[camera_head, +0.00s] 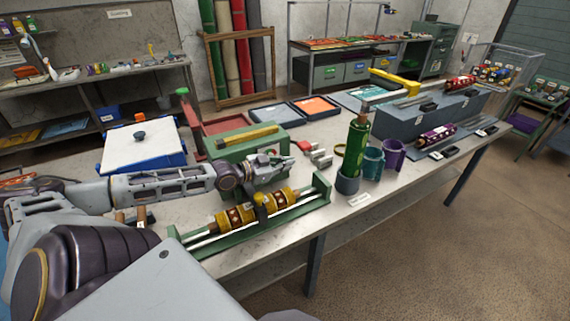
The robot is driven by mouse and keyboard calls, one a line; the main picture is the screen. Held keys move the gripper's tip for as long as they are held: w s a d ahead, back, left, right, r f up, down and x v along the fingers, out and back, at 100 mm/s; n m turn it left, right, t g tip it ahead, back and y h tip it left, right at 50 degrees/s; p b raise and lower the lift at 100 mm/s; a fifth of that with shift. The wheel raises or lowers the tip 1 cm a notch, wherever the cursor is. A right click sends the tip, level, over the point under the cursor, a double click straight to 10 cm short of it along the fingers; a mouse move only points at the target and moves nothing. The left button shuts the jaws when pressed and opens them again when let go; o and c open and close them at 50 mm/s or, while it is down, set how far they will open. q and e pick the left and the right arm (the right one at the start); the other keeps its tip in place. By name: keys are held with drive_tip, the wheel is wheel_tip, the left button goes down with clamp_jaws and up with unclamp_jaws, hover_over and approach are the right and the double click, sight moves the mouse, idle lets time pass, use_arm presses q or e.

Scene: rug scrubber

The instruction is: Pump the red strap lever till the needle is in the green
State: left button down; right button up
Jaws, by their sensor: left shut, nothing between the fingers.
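My left gripper (284,164) is shut and empty. It hovers over the back of a green cradle (322,187) that holds a yellow-brown patterned roller (285,196). A black part (261,207) crosses the middle of the roller. A small red lever-like piece (303,145) with grey metal parts (320,157) lies just beyond the fingertips, apart from them; I cannot tell for sure if it is the strap lever. No needle or green zone can be made out. My right gripper is not in view.
A green box (245,150) with a yellow bar stands behind the gripper. A blue-and-white box (142,150) is at left. The table's front edge lies just before the cradle.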

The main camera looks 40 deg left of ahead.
use_arm(q)
drive_tip(key=shift+s+r, duration=0.1)
drive_tip(key=shift+s, duration=0.15)
idle(0.9)
